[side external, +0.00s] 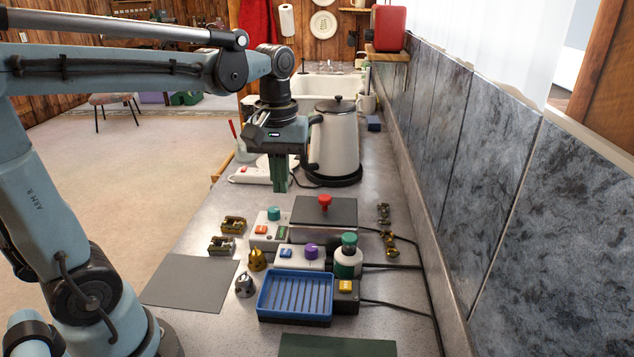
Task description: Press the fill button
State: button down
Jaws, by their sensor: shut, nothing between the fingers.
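Several controls stand on the grey counter, and I cannot read which is the fill button. A red knob-like button (325,202) tops a dark flat box (335,214). A white box (263,234) carries a teal knob (274,213) and an orange button (261,230). Another white box (305,261) carries a blue button (286,253) and a purple knob (311,251). A small black box (345,303) has a yellow button (345,286). My gripper (280,188) is shut and empty, pointing down behind these boxes, in front of the kettle and apart from the buttons.
A kettle (334,143) stands behind my gripper. A blue slatted tray (295,297), a green-capped bottle (348,262) and small brass fittings (234,224) crowd the front. Black cables run along the right by the tiled wall (505,180). A grey mat (190,283) is bare.

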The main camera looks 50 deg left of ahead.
aim_at(286, 250)
notch_tip(286, 250, down, 14)
jog(key=shift+r, duration=0.1)
dwell(0.7)
jog(key=shift+f, duration=0.95)
jog(key=shift+w, duration=0.1)
jog(key=shift+r, duration=0.1)
notch_tip(286, 250, up, 9)
dwell(0.4)
dwell(0.6)
jog(key=s+d+r+m+t, duration=0.2)
jog(key=s+d+m+t, duration=0.1)
jog(key=m+t, duration=0.4)
jog(key=shift+s+d+r+m, duration=0.15)
jog(key=shift+s+d+m, duration=0.15)
jog(key=shift+d+m, duration=0.65)
